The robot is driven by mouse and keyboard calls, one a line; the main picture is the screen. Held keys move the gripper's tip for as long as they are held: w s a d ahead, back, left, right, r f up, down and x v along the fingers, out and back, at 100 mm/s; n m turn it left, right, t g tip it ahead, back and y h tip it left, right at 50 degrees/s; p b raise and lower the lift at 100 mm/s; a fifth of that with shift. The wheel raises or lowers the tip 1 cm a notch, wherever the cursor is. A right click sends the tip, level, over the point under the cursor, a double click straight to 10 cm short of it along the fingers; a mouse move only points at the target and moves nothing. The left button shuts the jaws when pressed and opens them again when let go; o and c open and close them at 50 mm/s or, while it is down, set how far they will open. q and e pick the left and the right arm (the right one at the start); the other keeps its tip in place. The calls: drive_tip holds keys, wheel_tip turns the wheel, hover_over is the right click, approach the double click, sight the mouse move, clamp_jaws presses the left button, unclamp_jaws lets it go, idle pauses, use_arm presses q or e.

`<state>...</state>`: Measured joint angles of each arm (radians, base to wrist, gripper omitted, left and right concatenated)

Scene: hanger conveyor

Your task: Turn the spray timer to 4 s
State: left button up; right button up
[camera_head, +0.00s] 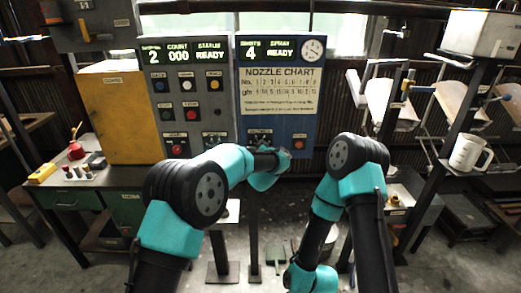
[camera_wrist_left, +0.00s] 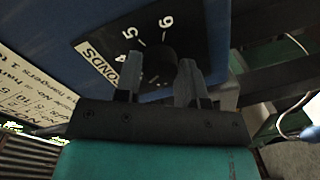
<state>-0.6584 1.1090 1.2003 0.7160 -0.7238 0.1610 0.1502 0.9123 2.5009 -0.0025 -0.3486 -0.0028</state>
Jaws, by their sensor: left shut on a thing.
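The spray timer is a dark round knob (camera_wrist_left: 161,58) on a black dial plate (camera_wrist_left: 148,32) with white numbers. In the left wrist view the 4, 5 and 6 show around it, beside a white label reading SECONDS. My left gripper (camera_wrist_left: 160,66) has a finger on each side of the knob and is shut on it. The knob's pointer cannot be made out. In the head view my left gripper (camera_head: 283,161) is at the lower part of the blue spray panel (camera_head: 308,133), and my arm hides the timer. My right gripper is not visible; only its arm shows.
The blue panel's display (camera_head: 268,51) reads SHOTS 4 and SPRAY READY. A red-orange button (camera_head: 299,144) is close to the right of my left gripper. A grey control panel (camera_head: 187,100) stands to the left. White parts (camera_head: 393,104) hang at the right.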

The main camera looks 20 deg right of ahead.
use_arm(q)
drive_tip(key=m, duration=0.9)
drive_tip(key=shift+y, duration=0.4)
drive_tip(key=o, duration=0.9)
drive_tip(key=shift+s, duration=0.1)
drive_tip(key=v, duration=1.7)
drive_tip(key=shift+s+f, duration=0.15)
drive_tip(key=shift+f, duration=0.25)
